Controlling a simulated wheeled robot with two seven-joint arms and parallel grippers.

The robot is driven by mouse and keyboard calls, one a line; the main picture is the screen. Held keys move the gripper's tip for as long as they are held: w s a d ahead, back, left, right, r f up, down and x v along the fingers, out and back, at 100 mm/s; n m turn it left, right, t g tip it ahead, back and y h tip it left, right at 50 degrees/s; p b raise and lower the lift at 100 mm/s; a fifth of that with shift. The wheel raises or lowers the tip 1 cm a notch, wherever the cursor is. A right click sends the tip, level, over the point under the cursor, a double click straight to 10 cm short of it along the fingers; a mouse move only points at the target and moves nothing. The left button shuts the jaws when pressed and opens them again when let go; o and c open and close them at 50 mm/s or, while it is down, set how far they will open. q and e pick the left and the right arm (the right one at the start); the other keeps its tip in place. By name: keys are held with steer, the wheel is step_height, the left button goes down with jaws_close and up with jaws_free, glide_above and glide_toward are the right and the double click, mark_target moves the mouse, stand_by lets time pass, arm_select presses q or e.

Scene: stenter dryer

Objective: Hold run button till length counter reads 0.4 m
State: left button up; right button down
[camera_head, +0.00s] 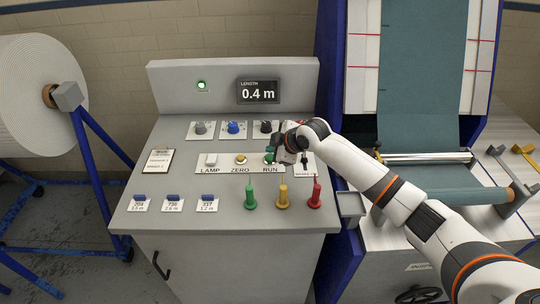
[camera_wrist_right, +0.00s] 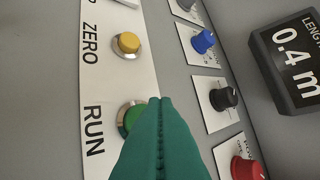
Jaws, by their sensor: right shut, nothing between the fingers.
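The length counter (camera_head: 258,91) at the back of the console reads 0.4 m; it also shows in the right wrist view (camera_wrist_right: 292,58). The green run button (camera_wrist_right: 132,116) sits in a metal ring beside the RUN label, partly hidden behind my right gripper. My right gripper (camera_head: 276,156) is shut and empty, with its green fingers at the run button. In the right wrist view the fingertips (camera_wrist_right: 160,104) overlap the button's edge; whether they press it I cannot tell. My left gripper is not in view.
The yellow zero button (camera_head: 240,159) and the lamp switch (camera_head: 210,160) stand left of run. Several knobs, including a blue one (camera_head: 233,127), stand behind. A green lamp (camera_head: 201,85) is lit.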

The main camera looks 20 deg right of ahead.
step_height(320, 180, up, 5)
steer(key=p, duration=0.4)
steer(key=shift+f, duration=0.15)
stand_by(0.5)
